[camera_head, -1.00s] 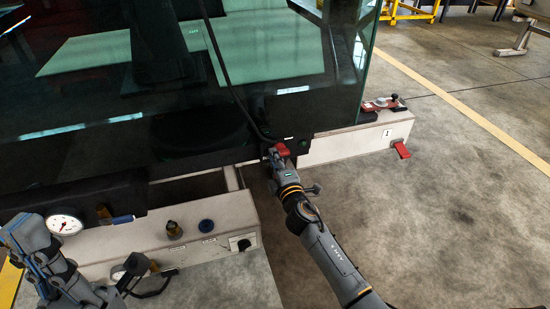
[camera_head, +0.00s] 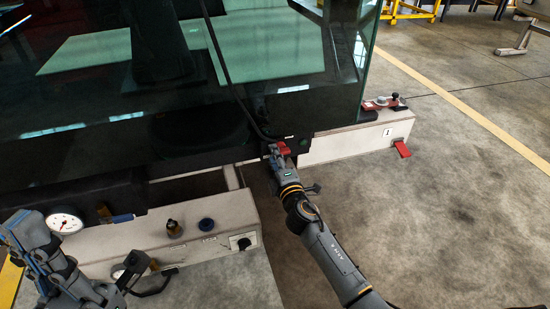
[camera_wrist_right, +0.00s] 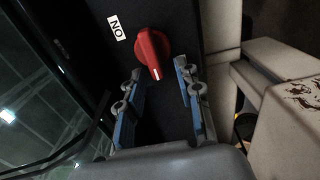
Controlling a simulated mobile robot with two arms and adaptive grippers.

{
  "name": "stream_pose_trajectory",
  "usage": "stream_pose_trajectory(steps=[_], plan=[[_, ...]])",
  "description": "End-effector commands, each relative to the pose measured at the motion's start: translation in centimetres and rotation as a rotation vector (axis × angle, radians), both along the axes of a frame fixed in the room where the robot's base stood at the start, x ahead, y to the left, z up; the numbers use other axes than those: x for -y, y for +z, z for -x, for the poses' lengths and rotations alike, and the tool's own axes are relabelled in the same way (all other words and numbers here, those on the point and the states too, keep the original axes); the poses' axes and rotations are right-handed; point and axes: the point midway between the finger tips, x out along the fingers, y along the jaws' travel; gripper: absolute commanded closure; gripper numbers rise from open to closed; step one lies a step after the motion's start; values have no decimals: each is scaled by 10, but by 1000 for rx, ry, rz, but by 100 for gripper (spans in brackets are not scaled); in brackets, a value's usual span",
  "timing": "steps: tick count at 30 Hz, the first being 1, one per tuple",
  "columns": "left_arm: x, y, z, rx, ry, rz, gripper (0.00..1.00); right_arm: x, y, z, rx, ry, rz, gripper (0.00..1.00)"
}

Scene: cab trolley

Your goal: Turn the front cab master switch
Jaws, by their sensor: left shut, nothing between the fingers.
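The front cab master switch is a red knob (camera_head: 283,149) on a dark panel below the cab glass. It also shows large in the right wrist view (camera_wrist_right: 152,52), with a white pointer mark at its lower end and an "ON" label (camera_wrist_right: 116,26) beside it. My right gripper (camera_head: 277,153) is at the knob. In the right wrist view its two blue-padded fingers (camera_wrist_right: 158,72) are apart, one on each side of the knob's lower end. Gaps show between pads and knob; I cannot tell how deep the fingers reach. My left gripper (camera_head: 22,228) is shut and empty at the lower left.
A white box (camera_head: 345,145) with a red pedal-like tab (camera_head: 402,149) stands right of the panel.

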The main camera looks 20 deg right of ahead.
Motion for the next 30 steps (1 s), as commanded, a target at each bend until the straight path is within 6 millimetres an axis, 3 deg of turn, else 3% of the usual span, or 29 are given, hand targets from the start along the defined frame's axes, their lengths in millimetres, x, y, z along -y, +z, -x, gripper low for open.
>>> stream_pose_trajectory(steps=[7, 21, 30], plan=[[-1, 0, 0, -3, 2, 3, 100, 1, -1, 16, -1, -1, -1, 65], [0, 0, 0, 0, 0, 1, 100, 4, -1, 107, -2, 0, -1, 65], [0, 0, 0, 0, 0, 1, 100, 4, 0, 120, 0, 0, 1, 65]])
